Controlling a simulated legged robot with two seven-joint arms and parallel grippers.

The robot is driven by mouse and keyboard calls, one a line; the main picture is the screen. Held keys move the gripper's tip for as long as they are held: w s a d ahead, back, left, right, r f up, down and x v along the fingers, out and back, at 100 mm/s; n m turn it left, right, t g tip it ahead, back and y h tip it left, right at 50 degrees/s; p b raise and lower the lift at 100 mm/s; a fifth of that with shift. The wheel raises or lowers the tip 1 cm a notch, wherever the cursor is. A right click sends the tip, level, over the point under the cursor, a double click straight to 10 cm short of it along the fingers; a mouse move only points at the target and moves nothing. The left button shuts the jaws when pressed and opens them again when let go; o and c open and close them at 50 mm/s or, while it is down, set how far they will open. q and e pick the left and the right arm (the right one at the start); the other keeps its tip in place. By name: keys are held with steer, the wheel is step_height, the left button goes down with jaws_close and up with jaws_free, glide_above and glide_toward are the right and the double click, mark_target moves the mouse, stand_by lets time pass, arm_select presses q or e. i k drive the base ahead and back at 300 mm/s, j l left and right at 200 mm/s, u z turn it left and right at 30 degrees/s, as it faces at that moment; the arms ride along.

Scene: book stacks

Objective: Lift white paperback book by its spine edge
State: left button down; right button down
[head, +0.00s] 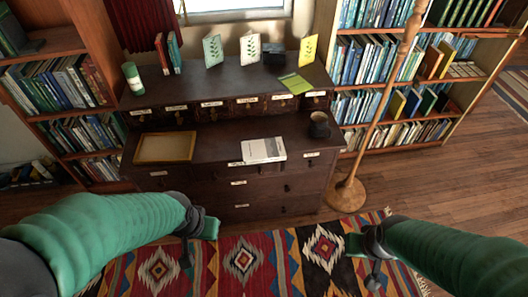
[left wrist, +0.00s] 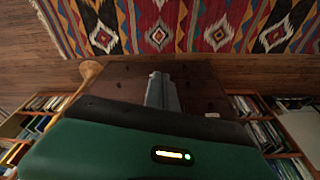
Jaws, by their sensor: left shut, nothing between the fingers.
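The white paperback book (head: 264,150) lies flat on the lower ledge of the dark wooden cabinet (head: 215,149), right of centre and near the front edge. Grey print shows on its cover. My left gripper (head: 198,232) is in front of the cabinet, below and left of the book and apart from it. In the left wrist view its grey fingers (left wrist: 162,92) look shut and empty against the dark cabinet. My right gripper (head: 362,247) is over the rug, below and right of the book; its fingers are too unclear to tell open from shut.
A wooden tray (head: 165,147) lies left of the book and a dark mug (head: 319,125) stands to its right. A wooden lamp stand (head: 346,194) rises right of the cabinet. Bookshelves flank both sides. A patterned rug (head: 240,262) covers the floor in front.

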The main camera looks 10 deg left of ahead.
mark_target(268, 150)
steer(key=i+l+u, duration=0.1)
steer(key=l, duration=0.3)
steer(key=i+l+u, duration=0.15)
steer(key=l, duration=0.3)
steer(key=i+l+u, duration=0.1)
steer(key=i+l, duration=0.15)
steer(key=l, duration=0.15)
steer(key=i+l+u, duration=0.1)
steer(key=l, duration=0.35)
steer(key=i+l+u, duration=0.1)
steer(key=l, duration=0.35)
steer(key=i+l+u, duration=0.15)
steer(key=l, duration=0.3)
steer(key=k, duration=0.05)
